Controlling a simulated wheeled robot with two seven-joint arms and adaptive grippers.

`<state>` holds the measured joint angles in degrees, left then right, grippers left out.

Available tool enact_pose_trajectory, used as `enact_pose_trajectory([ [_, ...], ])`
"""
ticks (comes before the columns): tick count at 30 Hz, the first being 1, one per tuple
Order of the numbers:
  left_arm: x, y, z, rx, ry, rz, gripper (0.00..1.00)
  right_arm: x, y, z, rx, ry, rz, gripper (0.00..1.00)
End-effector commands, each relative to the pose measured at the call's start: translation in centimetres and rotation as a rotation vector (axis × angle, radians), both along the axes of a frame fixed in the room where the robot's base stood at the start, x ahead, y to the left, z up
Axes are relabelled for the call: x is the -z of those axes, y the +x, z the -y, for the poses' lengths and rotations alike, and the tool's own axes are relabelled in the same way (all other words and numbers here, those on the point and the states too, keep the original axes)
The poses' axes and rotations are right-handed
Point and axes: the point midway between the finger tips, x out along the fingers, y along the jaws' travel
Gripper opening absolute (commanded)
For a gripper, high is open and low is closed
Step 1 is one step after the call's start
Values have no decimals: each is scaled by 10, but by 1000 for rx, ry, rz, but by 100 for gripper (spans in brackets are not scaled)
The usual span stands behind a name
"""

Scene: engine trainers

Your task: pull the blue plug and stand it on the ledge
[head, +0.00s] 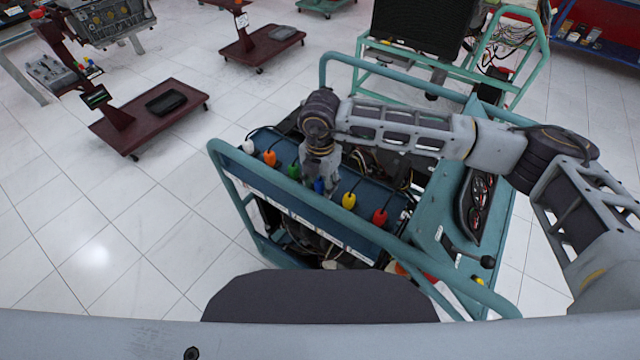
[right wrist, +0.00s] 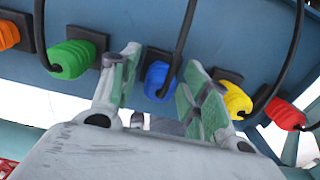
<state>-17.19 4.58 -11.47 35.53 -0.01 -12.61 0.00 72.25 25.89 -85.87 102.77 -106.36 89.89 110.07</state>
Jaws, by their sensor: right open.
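The blue plug (head: 319,186) sits in the row of coloured plugs on the blue ledge panel of the engine trainer, partly hidden by my right gripper in the head view. In the right wrist view the blue plug (right wrist: 158,79) stands between the two open fingers of my right gripper (right wrist: 160,90), with a gap visible on each side. A black cable rises from it. In the head view my right gripper (head: 319,178) reaches down over the plug. The blue ledge (head: 285,197) runs along the trainer behind the teal front rail. My left gripper is not in view.
A green plug (head: 293,171) and an orange plug (head: 269,158) are left of the blue one, with a white plug (head: 248,146) at the end. A yellow plug (head: 349,200) and a red plug (head: 379,216) are to the right. The teal rail (head: 350,228) runs in front.

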Motion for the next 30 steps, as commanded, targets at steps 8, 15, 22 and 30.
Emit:
enact_pose_trajectory([
  [8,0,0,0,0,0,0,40,0,0,0,0,0,0,43],
  [15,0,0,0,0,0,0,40,0,0,0,0,0,0,12],
  [22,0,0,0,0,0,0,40,0,0,0,0,0,0,0],
  [30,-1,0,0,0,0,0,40,-4,0,0,0,0,0,0],
])
